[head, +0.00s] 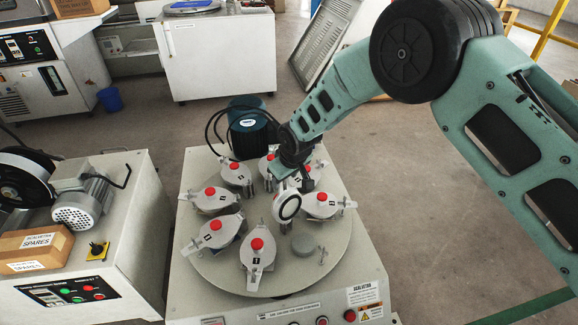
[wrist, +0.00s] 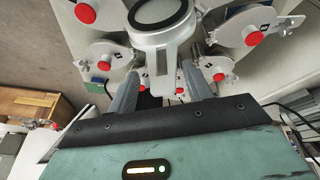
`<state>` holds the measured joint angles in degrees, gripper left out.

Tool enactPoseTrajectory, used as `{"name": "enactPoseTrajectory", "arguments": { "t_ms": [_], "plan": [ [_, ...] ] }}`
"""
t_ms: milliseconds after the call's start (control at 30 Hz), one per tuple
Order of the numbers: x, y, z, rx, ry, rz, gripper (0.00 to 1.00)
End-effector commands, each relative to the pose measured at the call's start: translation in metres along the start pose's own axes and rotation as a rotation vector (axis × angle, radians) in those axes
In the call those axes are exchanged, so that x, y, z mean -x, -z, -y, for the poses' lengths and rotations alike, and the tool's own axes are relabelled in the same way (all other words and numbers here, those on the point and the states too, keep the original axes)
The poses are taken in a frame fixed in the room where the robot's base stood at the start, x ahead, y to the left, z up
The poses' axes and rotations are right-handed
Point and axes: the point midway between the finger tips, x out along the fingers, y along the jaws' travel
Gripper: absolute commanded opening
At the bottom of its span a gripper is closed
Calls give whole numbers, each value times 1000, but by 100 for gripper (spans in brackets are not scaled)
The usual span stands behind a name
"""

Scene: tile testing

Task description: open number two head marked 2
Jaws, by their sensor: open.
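A round turntable (head: 222,265) carries several grey heads with red knobs. One head stands open: its lid (head: 287,206) is tipped up toward the centre, showing a round, pale-rimmed face. A grey disc (head: 303,243) lies exposed on the turntable in front of it. No number is readable on the raised lid. My gripper (head: 290,182) is just behind the raised lid, partly hidden. In the wrist view my gripper (wrist: 160,88) has its fingers apart, with the raised lid (wrist: 162,22) ahead of them. I cannot tell whether they touch it.
Closed heads stand close on both sides, one at the front (head: 257,262) and one at the right (head: 322,207). A dark motor (head: 247,130) with cables is behind the turntable. A grinder bench (head: 140,235) stands left. Buttons (head: 350,315) line the machine's front edge.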

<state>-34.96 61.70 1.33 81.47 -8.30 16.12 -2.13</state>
Motion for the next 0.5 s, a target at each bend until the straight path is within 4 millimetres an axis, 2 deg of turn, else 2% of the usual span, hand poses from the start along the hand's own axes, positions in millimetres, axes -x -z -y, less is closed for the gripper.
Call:
{"name": "enactPoseTrajectory", "arguments": {
  "t_ms": [167, 500],
  "plan": [
    [29, 2, 0, 0, 0, -2, 50],
    [109, 2, -1, -1, -1, -3, 50]
  ]
}}
